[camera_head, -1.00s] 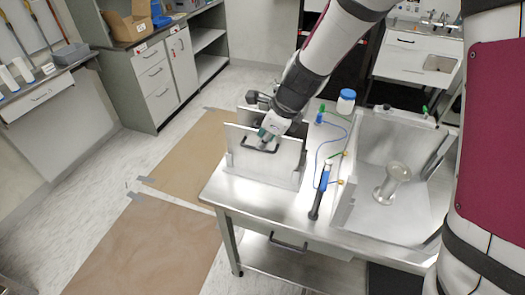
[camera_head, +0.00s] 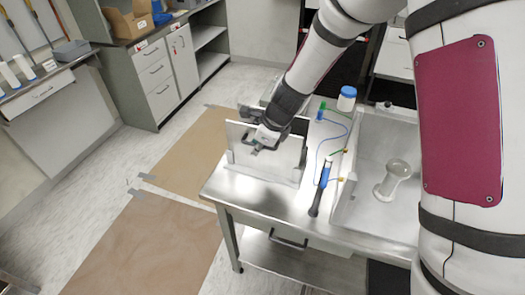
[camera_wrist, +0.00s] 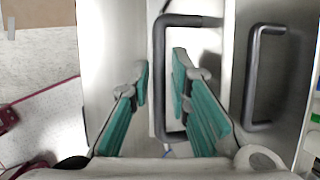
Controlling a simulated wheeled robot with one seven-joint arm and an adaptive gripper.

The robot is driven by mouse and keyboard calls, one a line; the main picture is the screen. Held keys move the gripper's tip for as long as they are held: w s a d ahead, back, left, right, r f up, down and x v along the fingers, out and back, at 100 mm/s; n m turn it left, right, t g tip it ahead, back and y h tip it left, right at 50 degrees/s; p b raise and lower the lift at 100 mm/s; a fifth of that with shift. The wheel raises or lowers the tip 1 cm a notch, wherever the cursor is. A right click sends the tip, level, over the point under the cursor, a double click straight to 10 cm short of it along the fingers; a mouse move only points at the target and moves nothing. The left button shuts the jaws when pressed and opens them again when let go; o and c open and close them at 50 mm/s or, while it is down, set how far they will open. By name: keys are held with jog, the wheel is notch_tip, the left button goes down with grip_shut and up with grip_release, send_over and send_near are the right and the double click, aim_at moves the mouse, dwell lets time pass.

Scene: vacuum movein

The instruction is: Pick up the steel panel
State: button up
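Upright flat panels stand in a low rack on the steel cart's left side. The front pale steel panel (camera_head: 285,158) faces the head camera, its dark handle mostly hidden by my gripper. My gripper (camera_head: 258,145) is at this panel's upper part. In the wrist view, my gripper's two teal-padded fingers (camera_wrist: 160,75) are apart. The bar of a dark U-shaped handle (camera_wrist: 160,65) shows between the fingertips. I cannot tell whether either pad touches it. A second dark handle (camera_wrist: 256,78) is to the right, outside the fingers.
The cart top (camera_head: 223,187) also carries a blue-and-black tool (camera_head: 321,188), thin cables, a blue-capped white jar (camera_head: 347,98) and a grey basin with a glass piece (camera_head: 393,178). Brown floor sheets (camera_head: 150,245) lie left of the cart. Cabinets (camera_head: 155,75) stand at the back left.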

grip_shut()
jog(key=shift+r, duration=0.1)
notch_tip(320, 180, up, 17)
jog(key=p, duration=0.4)
jog(key=shift+p, duration=0.3)
dwell(0.4)
